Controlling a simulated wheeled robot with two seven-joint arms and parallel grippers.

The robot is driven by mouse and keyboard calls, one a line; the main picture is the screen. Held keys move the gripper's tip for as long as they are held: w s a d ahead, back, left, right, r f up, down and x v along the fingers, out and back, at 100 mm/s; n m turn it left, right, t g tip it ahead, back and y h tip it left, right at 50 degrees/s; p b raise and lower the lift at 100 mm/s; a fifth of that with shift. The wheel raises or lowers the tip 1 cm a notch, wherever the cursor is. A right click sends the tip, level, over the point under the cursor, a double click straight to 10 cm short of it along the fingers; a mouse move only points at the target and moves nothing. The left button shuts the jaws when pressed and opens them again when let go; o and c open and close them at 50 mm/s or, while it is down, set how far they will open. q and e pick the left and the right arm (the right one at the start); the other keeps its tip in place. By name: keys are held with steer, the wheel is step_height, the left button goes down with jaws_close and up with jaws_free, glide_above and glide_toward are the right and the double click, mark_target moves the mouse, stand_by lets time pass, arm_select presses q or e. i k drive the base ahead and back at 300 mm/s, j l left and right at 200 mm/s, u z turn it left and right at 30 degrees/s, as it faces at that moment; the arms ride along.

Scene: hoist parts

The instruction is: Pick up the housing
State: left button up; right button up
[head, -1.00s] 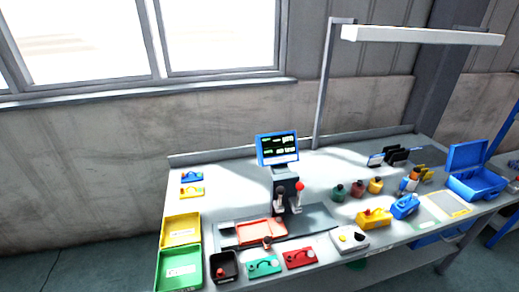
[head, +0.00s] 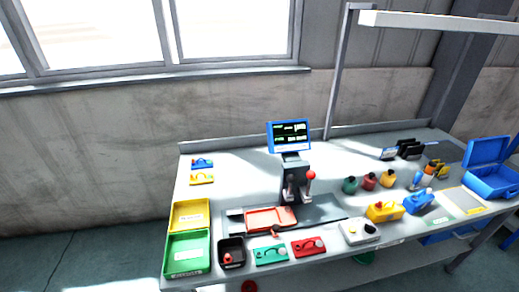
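Neither of my grippers is in view. Several parts on the bench could be the housing, and I cannot tell which one is meant. A green part (head: 271,255) and a red part (head: 308,247) lie side by side at the front edge. A yellow part (head: 384,211) and a blue part (head: 418,202) sit right of the middle. An orange-red tray-like piece (head: 270,219) lies on the dark plate in front of the screen stand. Small blue (head: 202,163) and yellow (head: 202,179) pieces lie at the back left.
The bench (head: 335,158) carries a screen (head: 289,137), a yellow bin (head: 189,215), a green bin (head: 187,254), a black box (head: 231,252), a white box with knobs (head: 358,231) and an open blue case (head: 491,180). A lamp bar (head: 440,22) hangs above. Floor at left is clear.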

mark_target(413, 203)
steer(key=z, duration=1.3)
